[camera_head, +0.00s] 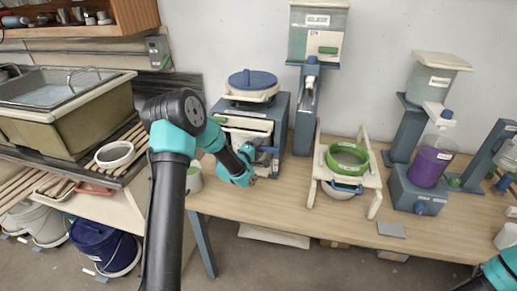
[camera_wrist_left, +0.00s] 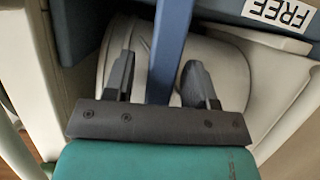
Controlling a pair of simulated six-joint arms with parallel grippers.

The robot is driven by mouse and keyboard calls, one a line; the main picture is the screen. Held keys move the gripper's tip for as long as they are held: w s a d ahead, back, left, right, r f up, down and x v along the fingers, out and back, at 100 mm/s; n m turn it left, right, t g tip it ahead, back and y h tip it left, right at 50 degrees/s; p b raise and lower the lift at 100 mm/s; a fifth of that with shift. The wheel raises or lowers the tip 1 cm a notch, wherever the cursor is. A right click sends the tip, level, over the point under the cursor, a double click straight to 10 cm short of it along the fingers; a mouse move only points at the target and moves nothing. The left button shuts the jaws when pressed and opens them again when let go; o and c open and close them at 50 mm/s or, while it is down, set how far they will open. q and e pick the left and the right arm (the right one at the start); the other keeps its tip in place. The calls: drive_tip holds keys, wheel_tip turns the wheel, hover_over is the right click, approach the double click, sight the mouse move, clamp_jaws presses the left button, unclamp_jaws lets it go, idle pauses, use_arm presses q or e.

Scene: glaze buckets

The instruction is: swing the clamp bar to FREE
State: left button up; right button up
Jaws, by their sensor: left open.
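The clamp bar (camera_wrist_left: 171,40) is a blue-grey strip in the left wrist view. It runs down from the top between the two dark fingers of my left gripper (camera_wrist_left: 160,75), with a gap visible on both sides. A white FREE label (camera_wrist_left: 276,12), upside down in this view, is on the blue frame at top right. In the head view my open left gripper (camera_head: 258,160) is at the front of the blue machine (camera_head: 280,125) with a lidded bucket on top. My arm and gripper hide much of the machine's front there, and the bar cannot be made out clearly.
A white rack with a green ring (camera_head: 348,158) stands right of the machine. A dispenser with a purple container (camera_head: 429,165) is farther right. A pale cup (camera_head: 194,180) stands left of my gripper. The wooden table (camera_head: 280,209) is mostly clear in front.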

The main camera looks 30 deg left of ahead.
use_arm(q)
clamp_jaws()
idle(0.5)
drive_tip(key=shift+f, duration=0.15)
drive_tip(key=shift+d+f+n+t, duration=0.1)
drive_tip(key=shift+f+n+t, duration=0.3)
drive_tip(key=shift+f+n, duration=0.6)
drive_tip(key=shift+d+f+n+t+y, duration=0.1)
drive_tip(key=shift+f+n+t+y, duration=0.1)
drive_tip(key=shift+n, duration=0.4)
drive_tip(key=shift+d+f+n+t+y, duration=0.1)
drive_tip(key=shift+n+t, duration=0.1)
drive_tip(key=shift+n, duration=0.4)
unclamp_jaws()
drive_tip(key=shift+a+r, duration=0.1)
